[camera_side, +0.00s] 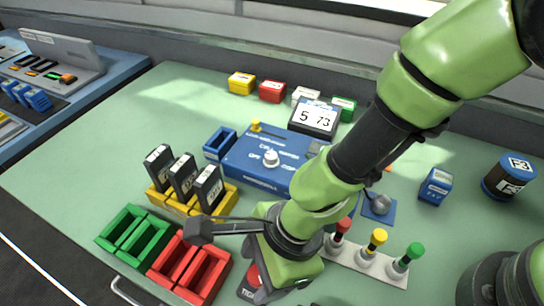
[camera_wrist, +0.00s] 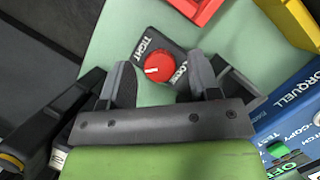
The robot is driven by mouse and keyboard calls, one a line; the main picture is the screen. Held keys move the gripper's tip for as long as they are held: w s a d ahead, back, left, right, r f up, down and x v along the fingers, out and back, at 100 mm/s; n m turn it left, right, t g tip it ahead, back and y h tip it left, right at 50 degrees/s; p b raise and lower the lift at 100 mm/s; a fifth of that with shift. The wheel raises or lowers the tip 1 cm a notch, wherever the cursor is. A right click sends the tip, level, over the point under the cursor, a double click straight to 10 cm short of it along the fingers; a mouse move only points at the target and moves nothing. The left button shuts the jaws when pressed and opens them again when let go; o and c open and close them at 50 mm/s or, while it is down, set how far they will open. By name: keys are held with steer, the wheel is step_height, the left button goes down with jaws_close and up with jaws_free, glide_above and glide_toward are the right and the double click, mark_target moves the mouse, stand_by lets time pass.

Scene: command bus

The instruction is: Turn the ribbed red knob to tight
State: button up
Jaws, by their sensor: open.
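The red knob (camera_wrist: 159,67) sits on a dark base plate with the word TIGHT at its upper left and LOOSE at its right in the wrist view. A short white mark on the knob points to the left, slightly down. My gripper (camera_wrist: 160,78) is open, with one finger to the left of the knob and one to the right, and green table shows between. I cannot tell the fingers' height over it. In the side view, the knob (camera_side: 253,274) shows in part beside my gripper, which hides the rest; its fingers are hard to make out there.
Red bins (camera_side: 190,268) and green bins (camera_side: 122,231) stand left of the knob in the side view. A rack (camera_side: 365,262) with red, yellow and green topped pegs stands to the right. The blue control box (camera_side: 240,160) lies behind.

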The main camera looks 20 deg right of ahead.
steer(key=shift+n, duration=0.4)
steer(key=v, duration=1)
steer(key=a+f+m, duration=0.1)
steer(key=f, duration=0.2)
steer(key=a+f+m+t, duration=0.1)
steer(key=f+m, duration=0.1)
steer(key=f, duration=0.1)
steer(key=a+f+m, duration=0.1)
steer(key=a+f, duration=0.1)
steer(key=f, duration=0.1)
steer(key=shift+s+f, duration=0.1)
steer(key=shift+f, duration=0.15)
steer(key=shift+r, duration=0.15)
steer(key=shift+n+g, duration=0.5)
steer(key=shift+n, duration=1.3)
steer(key=shift+r+n, duration=0.25)
steer(key=shift+n, duration=0.05)
steer(key=v, duration=1)
steer(key=w+m+t+h, duration=0.1)
steer(key=w+m+t, duration=0.3)
steer(key=w+m, duration=0.5)
steer(key=d+m, duration=0.1)
steer(key=m, duration=0.6)
steer(key=shift+w+m+t, duration=0.3)
steer(key=shift+m+t, duration=0.1)
